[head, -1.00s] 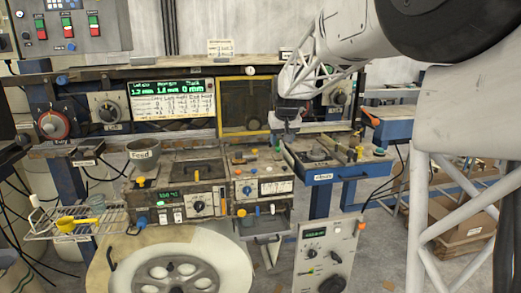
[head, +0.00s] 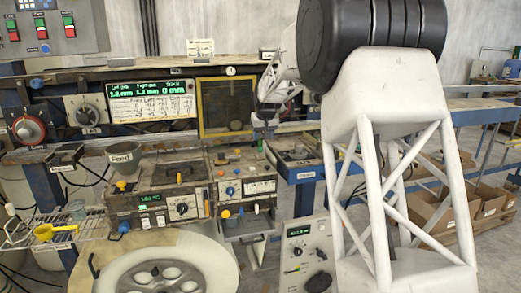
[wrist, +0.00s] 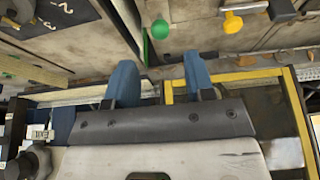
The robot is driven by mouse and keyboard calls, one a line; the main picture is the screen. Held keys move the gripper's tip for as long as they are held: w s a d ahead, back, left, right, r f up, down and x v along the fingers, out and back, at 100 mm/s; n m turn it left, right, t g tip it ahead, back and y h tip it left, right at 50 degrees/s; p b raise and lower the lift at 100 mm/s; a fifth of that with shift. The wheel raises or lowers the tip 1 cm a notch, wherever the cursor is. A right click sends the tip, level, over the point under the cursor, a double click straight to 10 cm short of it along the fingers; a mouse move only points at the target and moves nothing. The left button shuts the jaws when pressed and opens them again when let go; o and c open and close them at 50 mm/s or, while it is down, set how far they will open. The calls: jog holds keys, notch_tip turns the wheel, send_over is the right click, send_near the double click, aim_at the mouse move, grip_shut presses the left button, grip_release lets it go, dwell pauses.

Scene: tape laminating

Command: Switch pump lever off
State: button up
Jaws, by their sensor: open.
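My gripper (head: 263,137) is in front of the yellow-framed window, above the right side of the bench machine, in the head view. In the wrist view its two blue fingers (wrist: 160,80) are apart, with nothing held between them. A green knob (wrist: 159,28) and a yellow lever-like knob (wrist: 232,20) lie beyond the fingertips, apart from them. I cannot tell which control is the pump lever, as most labels are too small to read. Small yellow, orange and blue knobs sit on the machine (head: 230,187).
A switch panel (head: 45,25) is at the top left. The Feed funnel (head: 122,155) stands on the machine's left. A large white reel (head: 160,275) is in front. A blue-edged tray (head: 303,172) and a grey control box (head: 306,255) stand right, partly behind my arm.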

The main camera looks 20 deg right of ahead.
aim_at(260, 148)
jog(key=shift+f, duration=0.1)
jog(key=shift+x, duration=3.8)
jog(key=c, duration=0.9)
jog(key=shift+w, duration=0.1)
jog(key=shift+w+g, duration=0.5)
jog(key=shift+g, duration=0.65)
jog(key=shift+w+g, duration=0.5)
jog(key=shift+g, duration=0.65)
